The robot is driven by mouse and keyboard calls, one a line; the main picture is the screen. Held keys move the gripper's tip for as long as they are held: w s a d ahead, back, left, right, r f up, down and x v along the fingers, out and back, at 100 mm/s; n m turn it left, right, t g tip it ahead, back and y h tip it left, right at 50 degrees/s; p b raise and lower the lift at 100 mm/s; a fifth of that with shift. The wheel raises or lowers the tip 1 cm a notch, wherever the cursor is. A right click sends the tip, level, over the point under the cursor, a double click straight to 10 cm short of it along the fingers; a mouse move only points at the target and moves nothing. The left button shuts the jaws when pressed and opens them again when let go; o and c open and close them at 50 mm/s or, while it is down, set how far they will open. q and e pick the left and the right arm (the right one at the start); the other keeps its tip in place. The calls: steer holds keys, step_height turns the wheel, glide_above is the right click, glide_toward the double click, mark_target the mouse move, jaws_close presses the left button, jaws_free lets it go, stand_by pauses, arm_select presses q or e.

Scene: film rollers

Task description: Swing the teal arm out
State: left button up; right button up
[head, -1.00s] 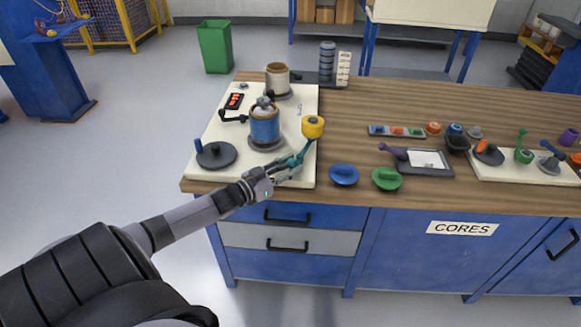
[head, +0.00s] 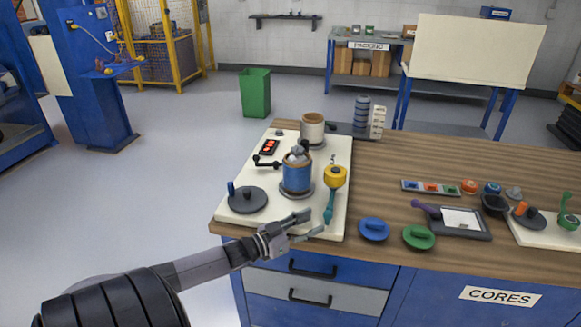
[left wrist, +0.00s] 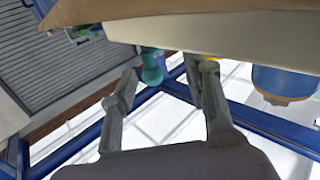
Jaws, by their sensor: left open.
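The teal arm (head: 329,207) hangs off a yellow cap (head: 335,176) at the right side of the cream plate and points towards the plate's front edge. My left gripper (head: 313,223) is open and empty, just in front and to the left of the teal arm's near end, and looks apart from it. In the left wrist view, a teal knobbed end (left wrist: 152,70) shows beyond the open fingers (left wrist: 168,80), not held. My right gripper is not in view.
On the cream plate (head: 236,220) are a blue spool (head: 297,178), a dark disc with a blue peg (head: 247,199) and a pale roller (head: 312,130). Floor at left is clear.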

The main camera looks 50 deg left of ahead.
arm_select(q)
steer(key=v, duration=0.7)
steer(key=shift+s, duration=0.35)
